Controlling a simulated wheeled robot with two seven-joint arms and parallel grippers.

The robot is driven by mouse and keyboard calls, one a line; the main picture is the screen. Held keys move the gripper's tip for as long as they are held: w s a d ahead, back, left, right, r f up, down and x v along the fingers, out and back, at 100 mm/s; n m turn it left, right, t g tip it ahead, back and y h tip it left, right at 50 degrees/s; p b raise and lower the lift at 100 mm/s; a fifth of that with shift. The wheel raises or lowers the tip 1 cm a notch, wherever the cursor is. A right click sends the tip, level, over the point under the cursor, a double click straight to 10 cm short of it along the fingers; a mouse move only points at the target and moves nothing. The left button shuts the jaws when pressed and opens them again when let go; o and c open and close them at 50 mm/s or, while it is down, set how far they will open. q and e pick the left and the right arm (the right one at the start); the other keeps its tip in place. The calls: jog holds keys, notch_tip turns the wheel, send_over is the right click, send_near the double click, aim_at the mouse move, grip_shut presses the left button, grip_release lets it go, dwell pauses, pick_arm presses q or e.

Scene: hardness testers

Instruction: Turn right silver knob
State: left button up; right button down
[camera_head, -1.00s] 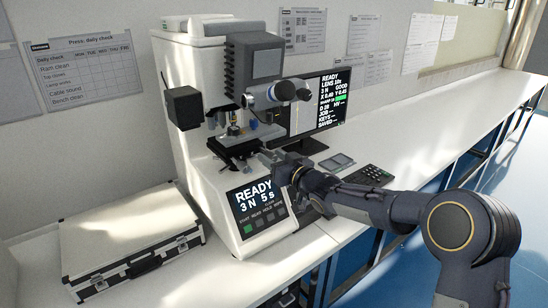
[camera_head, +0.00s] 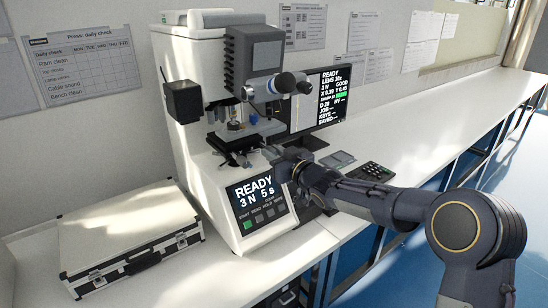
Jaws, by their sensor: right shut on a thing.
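The hardness tester (camera_head: 195,85) is a tall white machine with a dark eyepiece head, standing on the bench left of centre. Its stage (camera_head: 238,140) sits under the lens turret. My right gripper (camera_head: 272,154) reaches in from the right to the right side of the stage. It is shut on a small part there that I take to be the right silver knob, which the fingers mostly hide. The tester's front panel (camera_head: 256,195) reads READY, 3 N, 5 s. My left gripper is not in view.
A monitor (camera_head: 333,96) stands behind my right gripper, with a keypad (camera_head: 371,171) on the bench to the right. A silver case (camera_head: 125,225) lies at the left. The bench (camera_head: 430,100) is clear towards the far right.

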jog(key=n+b, duration=0.2)
jog(key=shift+f+n, duration=0.2)
jog(key=shift+n, duration=0.1)
jog(key=n+b, duration=0.2)
jog(key=n, duration=0.1)
jog(key=shift+n, duration=0.3)
jog(key=n+b, duration=0.2)
jog(key=n, duration=0.1)
jog(key=shift+n, duration=0.3)
jog(key=n+b, duration=0.2)
jog(key=n, duration=0.2)
jog(key=shift+n, duration=0.3)
jog(key=n+b, duration=0.1)
jog(key=n, duration=0.3)
jog(key=shift+n+b, duration=0.3)
jog(key=shift+b, duration=0.1)
jog(key=n+b, duration=0.1)
jog(key=n, duration=0.2)
jog(key=shift+f+n, duration=0.1)
jog(key=shift+n, duration=0.2)
jog(key=n+b, duration=0.1)
jog(key=n, duration=0.2)
jog(key=shift+n+b, duration=0.3)
jog(key=shift+b, duration=0.1)
jog(key=shift+n+b, duration=0.6)
jog(key=shift+n, duration=1)
jog(key=shift+n, duration=0.3)
